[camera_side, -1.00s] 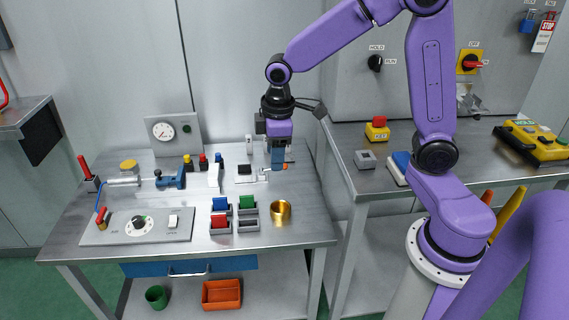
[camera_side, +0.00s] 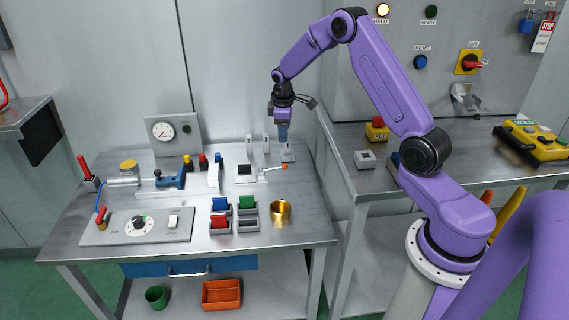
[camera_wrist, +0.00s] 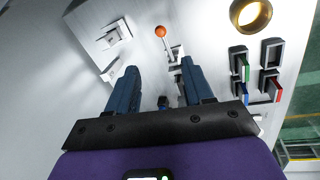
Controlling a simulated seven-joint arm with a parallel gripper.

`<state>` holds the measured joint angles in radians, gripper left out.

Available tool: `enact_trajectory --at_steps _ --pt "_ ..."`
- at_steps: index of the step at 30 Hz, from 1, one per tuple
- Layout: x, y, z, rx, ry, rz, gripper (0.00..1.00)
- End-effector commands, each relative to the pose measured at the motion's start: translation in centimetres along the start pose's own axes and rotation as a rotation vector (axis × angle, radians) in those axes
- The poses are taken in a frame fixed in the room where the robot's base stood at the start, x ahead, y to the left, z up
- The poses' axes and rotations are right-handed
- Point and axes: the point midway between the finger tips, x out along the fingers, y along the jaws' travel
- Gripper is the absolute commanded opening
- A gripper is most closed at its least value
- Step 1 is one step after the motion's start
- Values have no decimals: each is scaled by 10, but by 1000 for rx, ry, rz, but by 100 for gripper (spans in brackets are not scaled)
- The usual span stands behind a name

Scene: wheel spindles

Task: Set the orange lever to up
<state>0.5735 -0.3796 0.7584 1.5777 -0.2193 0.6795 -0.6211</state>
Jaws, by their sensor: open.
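The orange lever is a thin pale rod with an orange ball knob (camera_side: 284,166). It sits at the right rear of the steel bench, its rod running sideways from a small pale mount, with the knob at the right end. In the wrist view the orange knob (camera_wrist: 160,31) stands beyond my fingertips, with its rod leading down to a pale mount between and beyond the fingers. My gripper (camera_side: 283,138) points down above and behind the knob, apart from it. In the wrist view my gripper (camera_wrist: 160,68) has its blue fingers spread with nothing held between them.
White upright posts (camera_side: 249,143) stand behind the lever. A black-topped block (camera_side: 244,170) is left of it. A brass cup (camera_side: 280,211) and small bins with coloured blocks (camera_side: 220,221) are in front. A taller cabinet and side bench (camera_side: 345,138) bound the right.

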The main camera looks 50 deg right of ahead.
Motion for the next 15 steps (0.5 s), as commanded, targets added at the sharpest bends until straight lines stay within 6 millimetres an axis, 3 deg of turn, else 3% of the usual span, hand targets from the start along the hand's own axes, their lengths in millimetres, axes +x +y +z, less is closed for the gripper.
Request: enact_trajectory --at_steps 15 --pt "92 -2 0 0 -2 -3 51"
